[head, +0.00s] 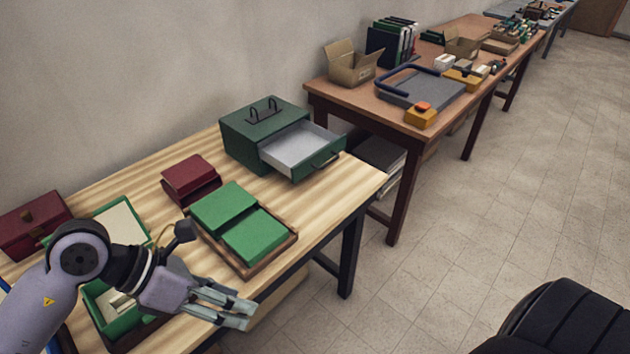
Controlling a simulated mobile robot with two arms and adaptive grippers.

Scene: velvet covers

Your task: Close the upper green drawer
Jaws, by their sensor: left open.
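A green drawer box (250,119) with a black handle on its lid stands at the far right end of the light wooden table. Its drawer (303,150) is pulled out toward the front right, showing a pale, empty-looking inside and a handle on its green front. Only this one drawer shows clearly; I cannot tell whether another lies below it. My left gripper (234,309) is open and empty at the table's front edge, well to the lower left of the drawer and apart from it. My right gripper is not in view.
A wooden tray (286,243) with green velvet pieces (226,208) lies between my left gripper and the drawer box. A dark red box (190,177) sits behind it. Open green boxes stand at the left. A second table (320,93) stands beyond.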

